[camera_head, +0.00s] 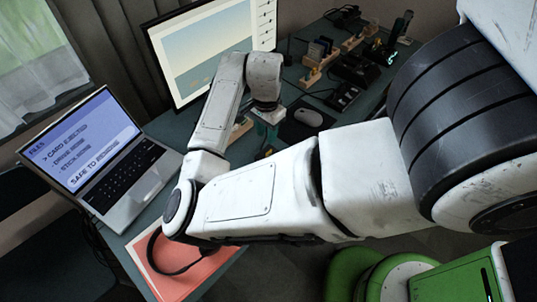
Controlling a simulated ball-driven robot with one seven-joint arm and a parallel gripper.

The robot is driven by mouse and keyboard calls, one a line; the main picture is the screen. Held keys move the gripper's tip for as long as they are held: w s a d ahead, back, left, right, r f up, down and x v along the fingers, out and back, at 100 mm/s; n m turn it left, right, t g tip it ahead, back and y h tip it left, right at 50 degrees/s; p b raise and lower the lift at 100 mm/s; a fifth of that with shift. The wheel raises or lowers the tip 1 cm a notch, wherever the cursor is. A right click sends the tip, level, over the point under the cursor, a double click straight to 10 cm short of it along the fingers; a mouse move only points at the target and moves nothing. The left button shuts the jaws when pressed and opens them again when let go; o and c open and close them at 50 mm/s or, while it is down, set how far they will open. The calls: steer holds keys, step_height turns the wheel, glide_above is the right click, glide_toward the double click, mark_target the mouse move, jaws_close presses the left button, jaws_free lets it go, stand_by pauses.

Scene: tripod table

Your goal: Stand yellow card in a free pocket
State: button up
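My gripper (268,116) is at the end of my white arm, low over the desk in front of the monitor and left of the mouse. It is small and partly hidden by my wrist, so I cannot tell whether its fingers are open or shut or hold anything. I cannot make out a yellow card. A small wooden rack (312,77) with dark blue cards (318,50) standing in it is behind and right of my gripper. Its single pockets are too small to tell free from filled. A pale wooden piece (240,129) shows partly behind my arm.
An open laptop (125,165) is at left, with the monitor (200,45) behind my arm. The mouse (308,117) lies on a dark pad right of my gripper. Dark devices (355,70) crowd the back right.

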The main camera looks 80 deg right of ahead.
mark_target(269, 152)
steer(key=shift+s+d+f+p, duration=0.1)
steer(key=shift+f+p, duration=0.1)
steer(key=shift+f, duration=1.2)
steer(key=shift+s+a+f+p, duration=0.1)
steer(key=shift+f+p, duration=0.15)
steer(key=shift+f, duration=1.2)
steer(key=shift+s+d+f+p, duration=0.1)
steer(key=shift+f+p, duration=0.1)
steer(key=shift+f, duration=1.2)
jaws_close()
